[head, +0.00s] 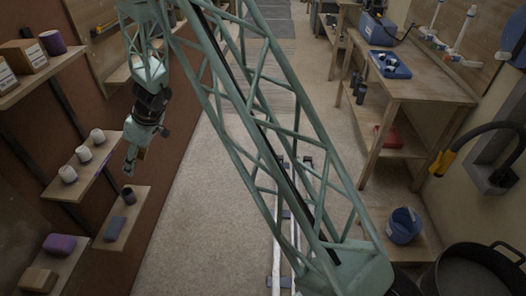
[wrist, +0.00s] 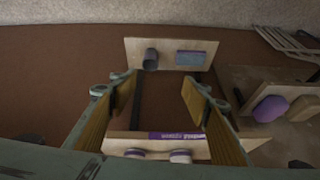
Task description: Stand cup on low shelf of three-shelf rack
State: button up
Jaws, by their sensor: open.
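My gripper (head: 133,160) is open and empty. It hangs over the shelves on the left wall, and its spread fingers show in the wrist view (wrist: 158,97). Three white cups (head: 83,154) stand on a middle shelf (head: 102,160); two show at the bottom of the wrist view (wrist: 180,156). A lower shelf (head: 112,241) holds a dark grey cup (head: 128,195) and a flat blue-grey box (head: 115,229). Both also show beyond the fingers in the wrist view. A purple cup (head: 53,42) stands on a higher shelf (head: 40,78). Which cup is meant I cannot tell.
Dark posts (wrist: 137,100) run between the shelves. Cardboard boxes (head: 24,57) sit beside the purple cup. Another shelf holds a purple object (head: 60,245) and a wooden block (head: 38,279). A workbench (head: 410,85), a blue bucket (head: 404,225) and a black pot (head: 470,272) stand right.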

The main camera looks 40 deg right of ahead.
jog(key=s+r+m, duration=0.1)
jog(key=s+r, duration=0.4)
jog(key=r, duration=0.5)
jog(key=s+r, duration=0.5)
jog(key=r, duration=0.5)
jog(key=s+d+r+m, duration=0.2)
jog(key=s+d+r, duration=0.1)
jog(key=s+r, duration=0.6)
jog(key=s+d+r+m, duration=0.1)
jog(key=s+d+r, duration=0.35)
jog(key=s, duration=0.75)
jog(key=s+d+r+m+h, duration=0.1)
jog(key=s+d, duration=0.2)
jog(key=s, duration=0.5)
jog(key=s+d+r+m+h, duration=0.2)
jog(key=s+d, duration=0.2)
jog(key=s, duration=0.5)
jog(key=s+d+r+m+h, duration=0.1)
jog(key=s+d+m, duration=0.1)
jog(key=s, duration=0.7)
jog(key=shift+d+r, duration=0.35)
jog(key=shift+d, duration=0.35)
jog(key=shift+s, duration=0.1)
